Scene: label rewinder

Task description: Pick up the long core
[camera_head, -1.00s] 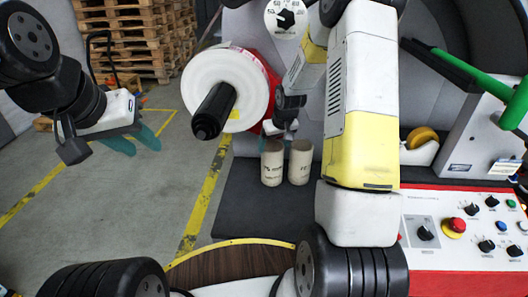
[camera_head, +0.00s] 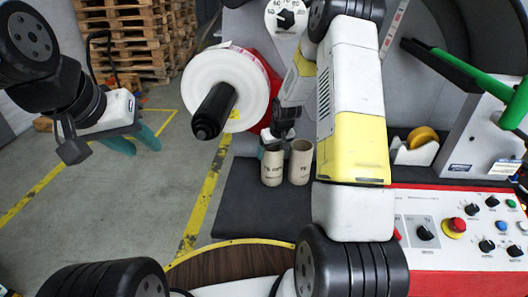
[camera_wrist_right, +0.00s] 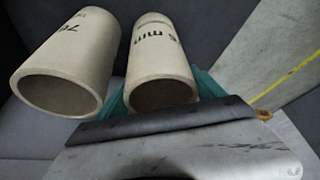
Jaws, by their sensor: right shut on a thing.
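Two beige cardboard cores stand side by side on the dark surface in the head view: a left core (camera_head: 272,166) and a right core (camera_head: 300,163). I cannot tell surely which is the longer. My right gripper (camera_head: 270,147) is at the left core, its jaws partly hidden. In the right wrist view, teal fingers lie on either side of that left core (camera_wrist_right: 160,62), shut on it; the other core (camera_wrist_right: 68,65) is just beside it, outside the fingers. My left gripper (camera_head: 136,146) is open and empty over the floor, teal fingers apart.
A white label roll (camera_head: 222,88) on a black spindle (camera_head: 214,112) sticks out left of the cores. A red and white control panel (camera_head: 460,225) lies at the right. A yellow tape roll (camera_head: 422,138) and green handles (camera_head: 480,80) are behind it. The dark mat (camera_head: 255,210) is clear in front.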

